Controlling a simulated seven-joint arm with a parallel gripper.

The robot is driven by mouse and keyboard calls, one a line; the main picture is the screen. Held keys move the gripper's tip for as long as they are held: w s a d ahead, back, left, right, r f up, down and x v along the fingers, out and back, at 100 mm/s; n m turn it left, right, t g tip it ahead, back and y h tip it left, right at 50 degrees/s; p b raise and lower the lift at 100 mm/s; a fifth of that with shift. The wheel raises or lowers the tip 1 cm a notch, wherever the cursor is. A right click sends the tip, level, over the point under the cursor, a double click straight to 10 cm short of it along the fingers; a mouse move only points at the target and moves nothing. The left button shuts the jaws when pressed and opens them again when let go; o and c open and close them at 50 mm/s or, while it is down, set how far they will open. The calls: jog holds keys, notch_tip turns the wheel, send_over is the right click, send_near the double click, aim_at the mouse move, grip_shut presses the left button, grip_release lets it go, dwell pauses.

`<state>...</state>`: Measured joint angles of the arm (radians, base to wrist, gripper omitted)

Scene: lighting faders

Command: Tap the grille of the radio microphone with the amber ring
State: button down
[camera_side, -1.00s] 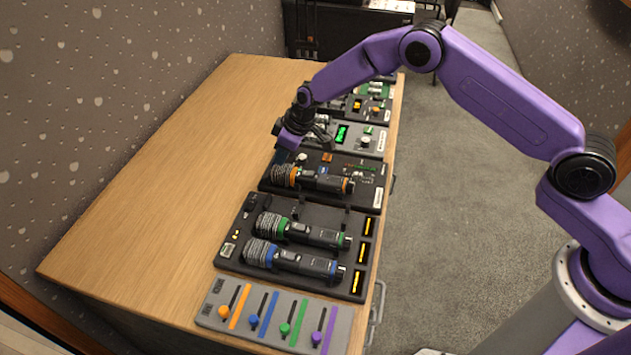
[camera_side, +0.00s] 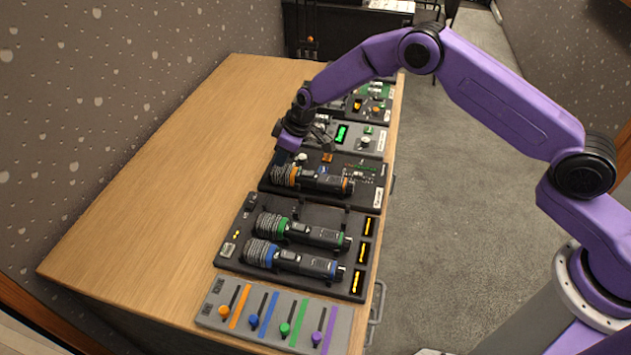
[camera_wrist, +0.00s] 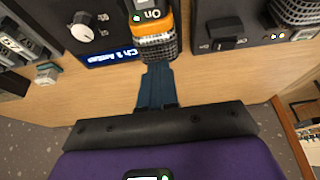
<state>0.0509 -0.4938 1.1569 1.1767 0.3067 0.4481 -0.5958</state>
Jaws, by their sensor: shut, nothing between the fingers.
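The microphone with the amber ring (camera_side: 322,181) lies on its side on a black panel in the side view, its grille (camera_side: 283,175) toward the left. In the wrist view its amber ring (camera_wrist: 154,24) and mesh grille (camera_wrist: 157,48) show at the top centre. My gripper (camera_wrist: 158,66) is shut and empty, its dark blue fingers pointing at the grille's end. The fingertips meet the grille's near edge in that picture; I cannot tell whether they touch. In the side view my gripper (camera_side: 282,160) is just above the grille, its fingertips hard to make out.
Microphones with a green ring (camera_side: 300,231) and a blue ring (camera_side: 290,259) lie on the nearer panel. A fader board (camera_side: 270,316) sits at the table's near end. More control panels stand behind. The wooden table (camera_side: 160,190) is clear on the left.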

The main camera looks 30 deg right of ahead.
jog(key=shift+f, duration=0.45)
jog(key=shift+r, duration=0.1)
notch_tip(320, 180, up, 7)
dwell(0.6)
dwell(0.4)
jog(key=s+d+r+n+g, duration=0.1)
jog(key=s+r, duration=0.5)
jog(key=s, duration=0.6)
jog(key=s+d+r+n+g, duration=0.1)
jog(key=s+d+r, duration=0.1)
jog(key=s+r, duration=0.65)
jog(key=s+d+h, duration=0.1)
jog(key=s+d, duration=0.4)
jog(key=s, duration=0.3)
jog(key=s+d+n+h, duration=0.1)
jog(key=s+d, duration=0.5)
jog(key=s, duration=0.3)
jog(key=s+d+g, duration=0.1)
jog(key=s+d, duration=0.5)
jog(key=s, duration=0.3)
jog(key=shift+d+n+h, duration=0.25)
jog(key=shift+n+h, duration=0.05)
jog(key=shift+h, duration=0.1)
